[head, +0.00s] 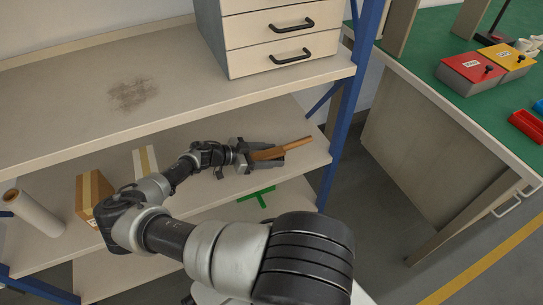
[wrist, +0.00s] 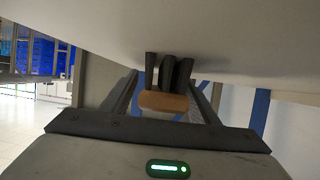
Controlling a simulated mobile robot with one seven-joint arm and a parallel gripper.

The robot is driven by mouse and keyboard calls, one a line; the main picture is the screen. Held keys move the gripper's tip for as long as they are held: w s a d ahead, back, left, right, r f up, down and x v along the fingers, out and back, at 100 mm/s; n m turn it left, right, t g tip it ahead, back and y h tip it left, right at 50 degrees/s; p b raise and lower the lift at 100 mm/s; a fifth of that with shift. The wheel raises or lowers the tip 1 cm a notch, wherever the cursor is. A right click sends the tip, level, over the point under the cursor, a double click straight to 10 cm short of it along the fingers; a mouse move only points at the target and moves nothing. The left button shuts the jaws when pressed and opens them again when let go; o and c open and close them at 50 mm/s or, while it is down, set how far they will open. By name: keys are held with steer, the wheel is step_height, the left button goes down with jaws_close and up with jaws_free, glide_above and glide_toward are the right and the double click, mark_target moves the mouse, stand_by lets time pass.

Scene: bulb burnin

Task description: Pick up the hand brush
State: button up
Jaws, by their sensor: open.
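The hand brush (head: 294,144) has a brown wooden handle and lies on the middle shelf, its handle pointing right. My gripper (head: 268,156) reaches in under the upper shelf and is at the brush, with its open fingers around part of it. In the wrist view, the brush's wooden end (wrist: 163,102) shows between the fingers of my gripper (wrist: 168,72). A dark part stands behind the wood, between the fingertips. Whether the fingers touch the brush cannot be told, and the bristles are largely hidden.
The upper shelf board (head: 60,105) hangs close above my arm, with a drawer unit (head: 270,40) on it. A blue post (head: 345,120) stands right of the brush. Cardboard boxes (head: 92,195) and a paper roll (head: 35,218) sit left. A green-topped workbench (head: 430,60) stands right.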

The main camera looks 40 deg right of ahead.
steer(key=c, duration=1.2)
steer(key=shift+r, duration=0.15)
